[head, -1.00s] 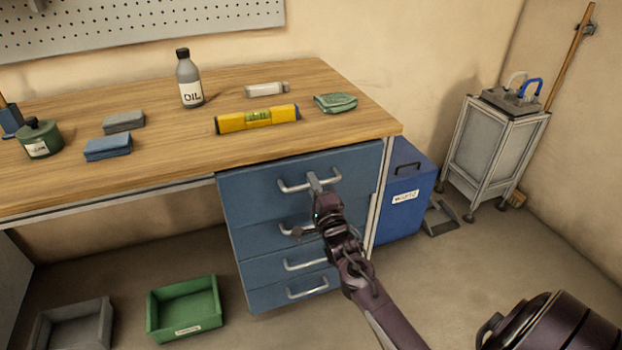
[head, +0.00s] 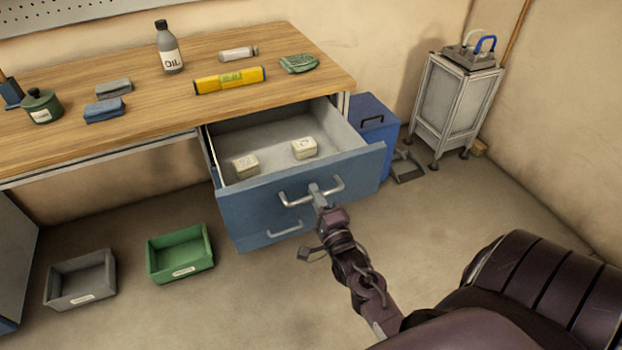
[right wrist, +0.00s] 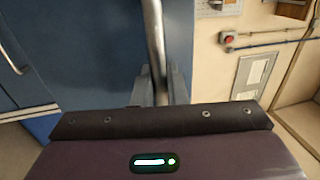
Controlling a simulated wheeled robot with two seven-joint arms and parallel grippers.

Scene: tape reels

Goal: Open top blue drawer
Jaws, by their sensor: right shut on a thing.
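The top blue drawer (head: 357,172) is pulled well out of the bench in the head view. The right wrist view shows the handle bar (right wrist: 155,45) running between the fingers (right wrist: 162,88) in front of the blue drawer front (right wrist: 85,50). The lower drawers are mostly hidden below the open one; one lower handle (head: 285,230) shows. My left gripper is not in view.
The wooden bench top (head: 150,110) holds an oil bottle (head: 169,48), a yellow level (head: 229,80) and cloths. A green bin (head: 180,255) and a grey bin (head: 80,280) stand on the floor at left. A blue box (head: 373,125) stands right of the drawers. The floor at right is largely clear.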

